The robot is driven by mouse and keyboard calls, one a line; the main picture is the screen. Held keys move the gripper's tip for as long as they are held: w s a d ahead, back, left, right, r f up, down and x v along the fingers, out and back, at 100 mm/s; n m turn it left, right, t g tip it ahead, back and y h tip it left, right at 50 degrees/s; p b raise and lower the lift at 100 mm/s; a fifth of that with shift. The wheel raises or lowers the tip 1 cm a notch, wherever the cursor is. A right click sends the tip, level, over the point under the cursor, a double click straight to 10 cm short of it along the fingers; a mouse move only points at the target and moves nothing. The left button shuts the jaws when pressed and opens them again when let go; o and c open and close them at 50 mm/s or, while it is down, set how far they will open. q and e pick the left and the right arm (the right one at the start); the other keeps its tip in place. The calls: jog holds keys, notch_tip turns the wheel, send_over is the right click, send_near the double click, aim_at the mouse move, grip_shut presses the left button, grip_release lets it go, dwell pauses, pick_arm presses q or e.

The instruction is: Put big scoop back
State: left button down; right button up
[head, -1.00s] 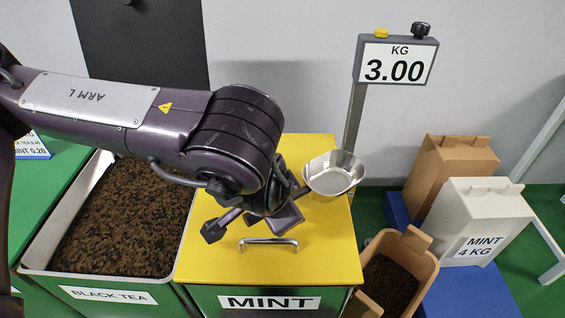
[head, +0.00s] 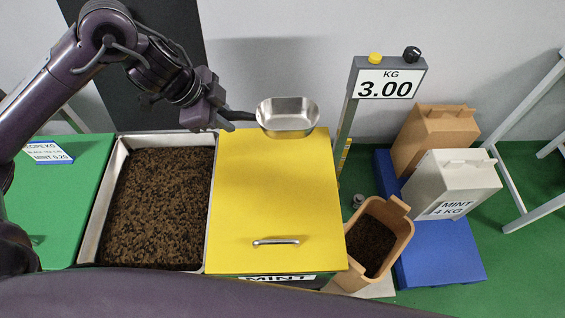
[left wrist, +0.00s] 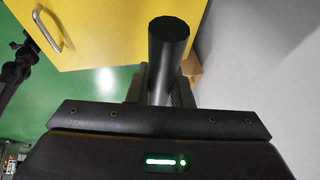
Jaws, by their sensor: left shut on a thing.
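The big scoop (head: 287,118) is a shiny metal pan with a dark handle. My left gripper (head: 222,117) is shut on its handle and holds it over the back part of the yellow mint bin lid (head: 277,200). The scoop's bowl looks level and empty. In the left wrist view the dark handle (left wrist: 168,50) stands between the fingers, and the bowl is out of sight. A dark arm link crosses the bottom of the head view, but no right gripper shows.
An open bin of black tea (head: 155,205) is left of the lid. A scale display (head: 385,80) reading 3.00 stands right. Below it is an open brown bag of tea (head: 372,240). A white mint bag (head: 450,185) and brown bag (head: 430,140) stand on a blue platform (head: 440,255).

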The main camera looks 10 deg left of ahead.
pick_arm(q)
jog(key=f, duration=2)
jog(key=shift+a, duration=0.3)
jog(key=shift+f+b, duration=0.15)
jog(key=shift+b, duration=0.15)
jog(key=c, duration=1.3)
grip_release()
jog(key=shift+a+r, duration=0.1)
jog(key=shift+r, duration=0.3)
jog(key=v, duration=1.1)
jog(key=shift+r, duration=0.35)
